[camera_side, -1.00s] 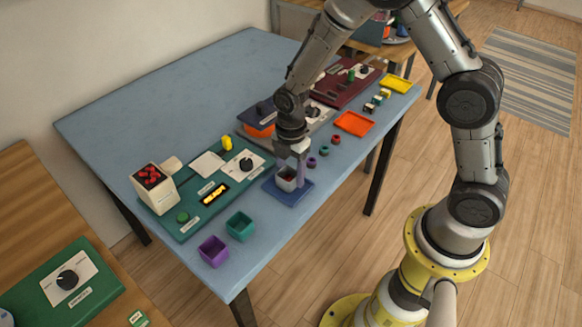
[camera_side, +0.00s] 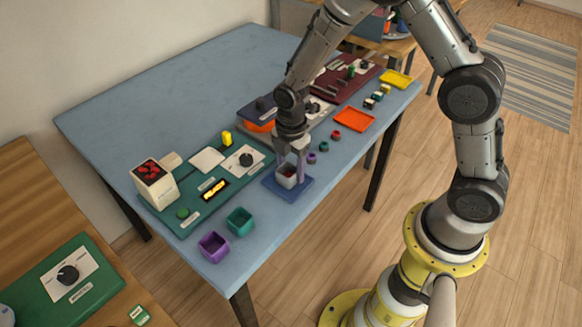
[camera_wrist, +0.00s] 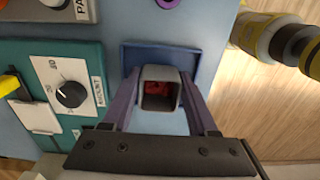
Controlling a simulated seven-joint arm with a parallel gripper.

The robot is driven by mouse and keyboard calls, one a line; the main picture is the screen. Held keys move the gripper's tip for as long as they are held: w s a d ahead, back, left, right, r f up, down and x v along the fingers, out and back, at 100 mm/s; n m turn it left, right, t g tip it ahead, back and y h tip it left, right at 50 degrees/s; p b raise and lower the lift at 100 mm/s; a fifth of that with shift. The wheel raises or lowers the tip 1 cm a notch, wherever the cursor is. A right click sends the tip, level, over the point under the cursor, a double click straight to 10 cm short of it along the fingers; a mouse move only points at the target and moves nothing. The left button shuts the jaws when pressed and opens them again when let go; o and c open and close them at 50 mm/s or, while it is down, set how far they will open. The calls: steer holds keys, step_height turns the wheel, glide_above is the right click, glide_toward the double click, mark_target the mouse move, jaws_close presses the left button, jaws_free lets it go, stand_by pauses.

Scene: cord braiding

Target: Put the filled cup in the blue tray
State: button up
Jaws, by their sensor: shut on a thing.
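The cup (camera_side: 287,177) is a grey square cup with red contents, and it is upright. In the wrist view the cup (camera_wrist: 161,75) shows its open top, with the red pieces inside. My gripper (camera_side: 291,162) is shut on the cup, with one lilac finger at each side of it. In the wrist view my gripper (camera_wrist: 161,92) comes in from the bottom edge. The blue tray (camera_side: 301,187) lies under the cup near the table's front edge, and its rim (camera_wrist: 160,45) shows behind the cup. The cup is inside the tray's outline; whether its base touches the tray I cannot tell.
A green panel (camera_side: 218,179) with a dial and a white dispenser (camera_side: 155,182) is left of the tray. Teal (camera_side: 239,221) and purple (camera_side: 213,247) cups stand in front left. Small rings (camera_side: 323,146) and an orange tray (camera_side: 354,119) lie to the right. The table's back left is clear.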

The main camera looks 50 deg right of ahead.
steer(key=shift+f, duration=0.25)
steer(key=o, duration=1.4)
steer(key=shift+r, duration=0.15)
step_height(320, 180, up, 11)
stand_by(0.4)
